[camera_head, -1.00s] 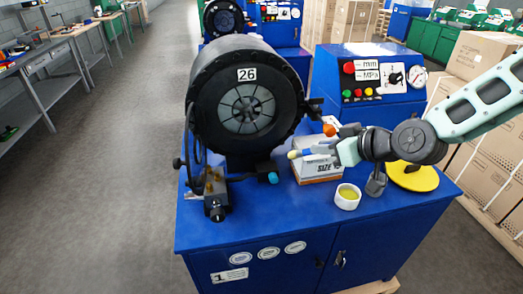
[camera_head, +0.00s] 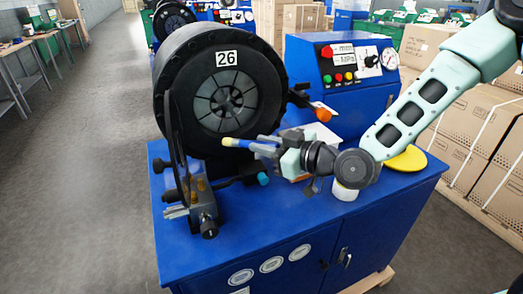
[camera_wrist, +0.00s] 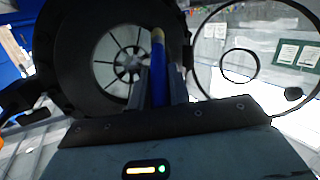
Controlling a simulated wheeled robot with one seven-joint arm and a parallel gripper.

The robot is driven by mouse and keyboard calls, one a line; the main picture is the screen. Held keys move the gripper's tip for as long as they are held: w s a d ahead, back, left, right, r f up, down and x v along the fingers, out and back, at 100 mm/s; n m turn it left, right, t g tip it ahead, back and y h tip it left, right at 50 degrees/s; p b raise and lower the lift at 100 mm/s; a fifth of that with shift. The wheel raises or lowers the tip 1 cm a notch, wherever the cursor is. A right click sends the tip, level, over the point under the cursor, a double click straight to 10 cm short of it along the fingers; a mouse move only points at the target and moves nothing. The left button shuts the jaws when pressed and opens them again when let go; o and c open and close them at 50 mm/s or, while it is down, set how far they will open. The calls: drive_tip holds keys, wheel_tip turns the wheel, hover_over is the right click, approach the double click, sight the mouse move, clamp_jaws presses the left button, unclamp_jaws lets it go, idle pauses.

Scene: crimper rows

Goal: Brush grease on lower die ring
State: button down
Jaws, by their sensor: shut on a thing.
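My gripper (camera_head: 270,147) is shut on a brush with a blue handle and a yellowish tip (camera_head: 236,143). The brush points left, in front of the lower part of the round die head of the black crimper (camera_head: 172,88), marked 26. In the wrist view the brush (camera_wrist: 158,70) points toward the die ring (camera_wrist: 120,62), with its tip overlapping the right part of the ring in the picture. The white grease cup (camera_head: 345,191) is partly hidden behind my arm.
The blue cabinet top (camera_head: 265,222) carries the crimper. A blue control box (camera_head: 345,100) stands behind right, with an orange-handled part (camera_head: 322,114) near it. A yellow disc (camera_head: 408,160) lies at right. A black fitting (camera_head: 205,215) stands at front left.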

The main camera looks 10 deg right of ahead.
drive_tip(key=shift+w+a, duration=0.25)
drive_tip(key=shift+w, duration=0.65)
drive_tip(key=shift+w+a, duration=0.25)
drive_tip(key=shift+w, duration=0.6)
drive_tip(key=shift+w+a, duration=0.25)
drive_tip(key=shift+w, duration=0.65)
drive_tip(key=shift+w+a, duration=0.25)
drive_tip(key=shift+w, duration=0.45)
drive_tip(key=shift+d, duration=0.1)
drive_tip(key=shift+w+d, duration=0.95)
drive_tip(key=shift+d, duration=2.35)
drive_tip(key=s+a+b, duration=0.2)
drive_tip(key=a, duration=0.4)
drive_tip(key=shift+a+b, duration=0.3)
drive_tip(key=shift+a, duration=0.05)
drive_tip(key=shift+s+d+b, duration=0.1)
drive_tip(key=shift+s+d, duration=0.2)
drive_tip(key=shift+s, duration=0.65)
drive_tip(key=shift+s+d+b, duration=0.15)
drive_tip(key=shift+s+d, duration=0.1)
drive_tip(key=shift+s, duration=0.7)
drive_tip(key=shift+s+d+b, duration=0.1)
drive_tip(key=shift+s+d, duration=0.2)
drive_tip(key=shift+s, duration=0.65)
